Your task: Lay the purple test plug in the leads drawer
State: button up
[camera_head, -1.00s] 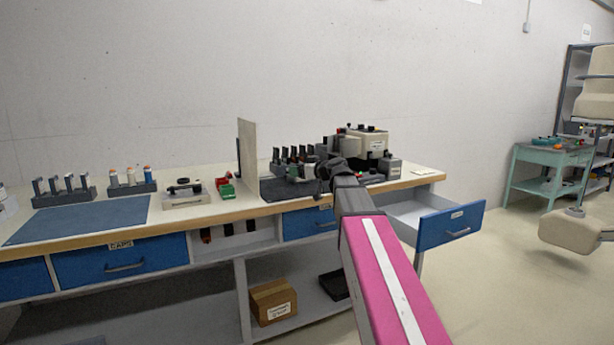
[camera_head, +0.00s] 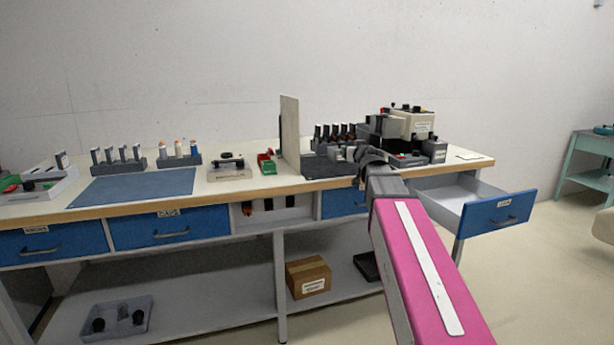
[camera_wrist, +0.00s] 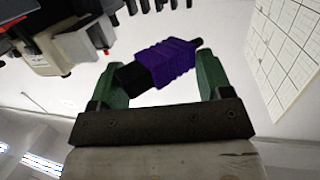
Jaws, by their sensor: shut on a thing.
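My gripper is shut on the purple test plug (camera_wrist: 162,63), which lies slantwise between the two green fingers in the wrist view (camera_wrist: 155,78). The plug has a ribbed purple body and a black end. In the head view my gripper (camera_head: 368,155) is over the right part of the workbench, left of the drawer; the plug cannot be made out there. The open drawer (camera_head: 497,212) at the bench's right end has a blue front with a small label, too small to read surely. The visible part of its grey inside looks empty.
A beige instrument (camera_head: 412,125) with dark blocks stands on the bench behind my gripper. An upright board (camera_head: 290,135) divides the bench top. A blue mat (camera_head: 135,187) and racks lie to the left. A cardboard box (camera_head: 308,277) sits on the lower shelf.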

jog(key=shift+d+r+m+h, duration=0.55)
jog(key=shift+r+m+h, duration=0.15)
jog(key=shift+h, duration=0.3)
jog(key=shift+f, duration=0.1)
jog(key=shift+a+f+n+y, duration=0.35)
jog(key=shift+f+n+y, duration=0.2)
jog(key=shift+y, duration=0.15)
jog(key=shift+s+a+f+n+y, duration=0.1)
jog(key=shift+a+n+y, duration=0.4)
jog(key=shift+y, duration=0.25)
jog(key=shift+s+a+f+n+y, duration=0.1)
jog(key=shift+a+n+y, duration=0.35)
jog(key=shift+y, duration=0.3)
jog(key=a+r+n+g+y, duration=0.1)
jog(key=y, duration=0.1)
jog(key=s+a+r+n+g+y, duration=0.1)
jog(key=a+n+y, duration=0.1)
jog(key=s+a+r+n+g+y, duration=0.1)
jog(key=n+y, duration=0.1)
jog(key=shift+a+r+g, duration=0.1)
jog(key=shift+a+g, duration=0.05)
jog(key=shift+g, duration=0.25)
jog(key=shift+w, duration=0.15)
